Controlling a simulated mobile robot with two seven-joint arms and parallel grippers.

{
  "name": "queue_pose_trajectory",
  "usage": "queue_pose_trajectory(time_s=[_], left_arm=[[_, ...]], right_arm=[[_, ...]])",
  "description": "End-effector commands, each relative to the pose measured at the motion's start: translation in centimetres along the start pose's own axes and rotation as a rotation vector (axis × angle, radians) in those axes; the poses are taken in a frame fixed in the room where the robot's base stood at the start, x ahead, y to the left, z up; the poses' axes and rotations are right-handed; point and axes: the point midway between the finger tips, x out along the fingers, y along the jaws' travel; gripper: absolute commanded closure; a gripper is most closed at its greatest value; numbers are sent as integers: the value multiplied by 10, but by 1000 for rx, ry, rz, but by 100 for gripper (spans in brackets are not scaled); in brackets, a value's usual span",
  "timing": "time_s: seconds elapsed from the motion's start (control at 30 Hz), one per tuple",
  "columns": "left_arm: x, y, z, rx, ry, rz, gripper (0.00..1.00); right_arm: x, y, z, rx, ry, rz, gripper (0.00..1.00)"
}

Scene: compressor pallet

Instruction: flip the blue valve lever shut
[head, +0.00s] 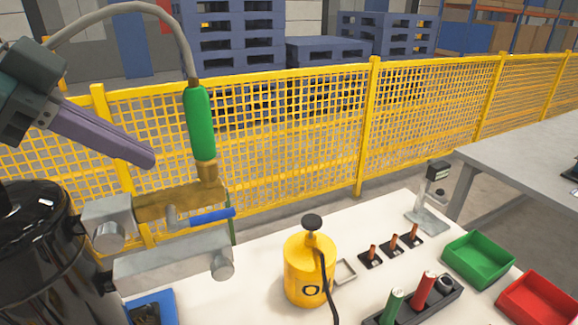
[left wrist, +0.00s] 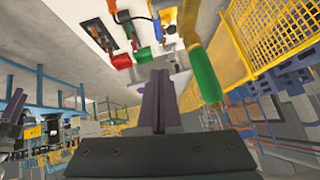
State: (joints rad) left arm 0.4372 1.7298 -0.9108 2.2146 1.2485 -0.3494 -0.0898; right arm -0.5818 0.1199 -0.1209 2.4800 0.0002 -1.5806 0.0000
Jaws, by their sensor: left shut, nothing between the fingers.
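The blue valve lever (head: 211,216) sticks out to the right from a brass valve body (head: 160,204) on grey metal fittings, lying nearly level. It also shows in the left wrist view (left wrist: 168,18), small, beyond the fingers. A green-gripped hose end (head: 201,122) with a brass tip stands above the valve's right end. My left gripper (head: 149,158) comes in from the upper left, its purple fingers shut and empty. Its tips are above and left of the lever, apart from it in the picture. In the left wrist view the shut fingers (left wrist: 160,80) point away from the camera.
A black tank (head: 35,250) stands at the left. The white table holds a yellow canister (head: 309,270), a green bin (head: 478,259), a red bin (head: 537,300) and small parts. A yellow mesh fence (head: 290,125) runs behind. There is free air left of the hose grip.

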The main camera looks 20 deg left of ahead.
Motion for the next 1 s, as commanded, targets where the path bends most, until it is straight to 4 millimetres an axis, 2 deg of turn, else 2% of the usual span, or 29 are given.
queue_pose_trajectory(time_s=[0.07,0.47,0.5,0.7,1.0], left_arm=[[15,1,-1,-2,6,1,100],[85,1,-2,-4,3,2,100],[90,0,4,-4,-2,1,100],[107,0,23,-3,-1,0,100],[112,0,28,0,0,-1,100]], right_arm=[[5,0,2,0,0,0,48],[1,0,0,0,0,1,48],[0,0,0,0,0,1,48],[-2,1,-1,0,0,2,48],[-2,1,-1,0,1,2,48]])
